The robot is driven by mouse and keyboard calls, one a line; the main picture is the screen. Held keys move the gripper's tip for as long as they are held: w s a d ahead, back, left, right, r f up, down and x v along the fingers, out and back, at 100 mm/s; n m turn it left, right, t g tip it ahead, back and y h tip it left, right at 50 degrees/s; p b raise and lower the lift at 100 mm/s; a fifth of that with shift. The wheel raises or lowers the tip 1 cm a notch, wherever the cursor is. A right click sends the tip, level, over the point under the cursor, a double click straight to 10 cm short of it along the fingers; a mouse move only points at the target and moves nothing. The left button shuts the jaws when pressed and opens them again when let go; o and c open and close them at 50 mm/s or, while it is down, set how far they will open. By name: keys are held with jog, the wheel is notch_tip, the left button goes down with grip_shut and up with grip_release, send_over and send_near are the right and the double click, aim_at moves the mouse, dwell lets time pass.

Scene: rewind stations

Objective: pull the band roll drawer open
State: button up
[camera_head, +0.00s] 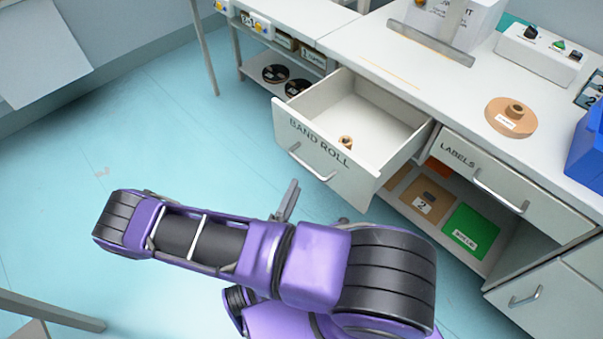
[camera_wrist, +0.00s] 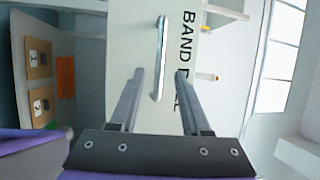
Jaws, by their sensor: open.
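The band roll drawer (camera_head: 335,158) is pulled well out of the bench, its white inside showing. A small tan roll (camera_head: 346,142) lies in it near the front. Its silver bar handle (camera_head: 311,165) is on the front panel, and it also shows in the wrist view (camera_wrist: 161,50). My gripper (camera_head: 294,184) is open in front of and below the handle. In the wrist view its two fingers (camera_wrist: 160,75) are spread, with the lower end of the handle appearing between them. They look clear of the bar, though the exact gap is hard to judge.
The closed labels drawer (camera_head: 488,180) is to the right. A tan roll (camera_head: 511,117) and a blue bin (camera_head: 586,145) stand on the benchtop. The floor left of the drawer is clear.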

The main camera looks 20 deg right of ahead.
jog(key=v, duration=0.9)
jog(key=shift+d, duration=0.1)
